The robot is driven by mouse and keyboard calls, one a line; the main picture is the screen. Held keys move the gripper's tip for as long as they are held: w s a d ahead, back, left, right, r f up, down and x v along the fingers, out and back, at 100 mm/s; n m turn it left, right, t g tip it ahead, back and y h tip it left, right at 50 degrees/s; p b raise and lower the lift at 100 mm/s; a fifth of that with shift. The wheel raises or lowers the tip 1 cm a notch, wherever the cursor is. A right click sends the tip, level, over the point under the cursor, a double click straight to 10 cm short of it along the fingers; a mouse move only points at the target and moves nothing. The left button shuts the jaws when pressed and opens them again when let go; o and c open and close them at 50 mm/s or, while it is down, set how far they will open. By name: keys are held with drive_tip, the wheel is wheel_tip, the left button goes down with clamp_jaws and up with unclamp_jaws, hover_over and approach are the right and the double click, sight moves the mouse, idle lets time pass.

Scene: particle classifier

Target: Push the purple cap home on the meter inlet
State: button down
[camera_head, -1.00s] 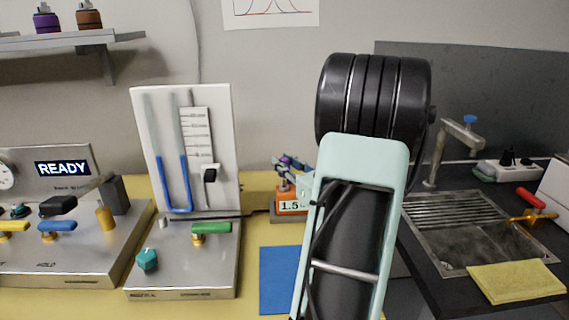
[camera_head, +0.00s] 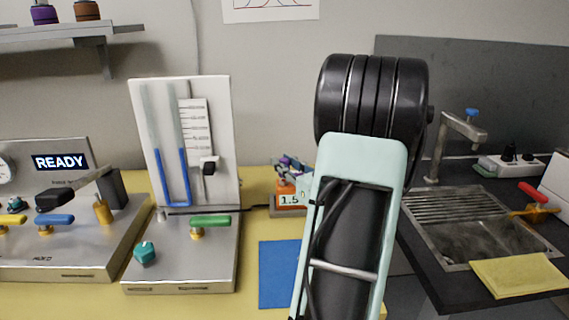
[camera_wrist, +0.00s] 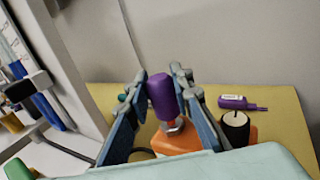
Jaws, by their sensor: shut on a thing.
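The purple cap (camera_wrist: 163,95) stands upright between the two fingers of my gripper (camera_wrist: 160,88) in the wrist view, and the gripper is shut on it. Under the cap is the metal inlet (camera_wrist: 174,125) of the orange meter (camera_wrist: 180,140). A small part of the inlet shows below the cap; I cannot tell how far the cap sits on it. In the head view my gripper (camera_head: 292,166) is just above the meter (camera_head: 290,198), whose display reads 1.5. My arm hides the meter's right side there.
A purple piece with a white label (camera_wrist: 237,102) lies on the yellow bench beside a black knob (camera_wrist: 235,120). The manometer stand (camera_head: 185,240) with its green-handled valve is to the left. A blue mat (camera_head: 279,275) lies in front, and a sink (camera_head: 480,235) is at right.

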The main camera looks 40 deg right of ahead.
drive_tip(key=shift+f, duration=0.3)
drive_tip(key=shift+f+b, duration=0.35)
drive_tip(key=shift+b, duration=0.1)
drive_tip(key=shift+f, duration=0.1)
drive_tip(key=c, duration=1.6)
unclamp_jaws()
drive_tip(key=s, duration=0.4)
drive_tip(key=s+a, duration=0.1)
drive_tip(key=s, duration=0.3)
drive_tip(key=s+a, duration=0.1)
drive_tip(key=s, duration=0.3)
drive_tip(key=shift+a, duration=0.1)
drive_tip(key=shift+w, duration=0.1)
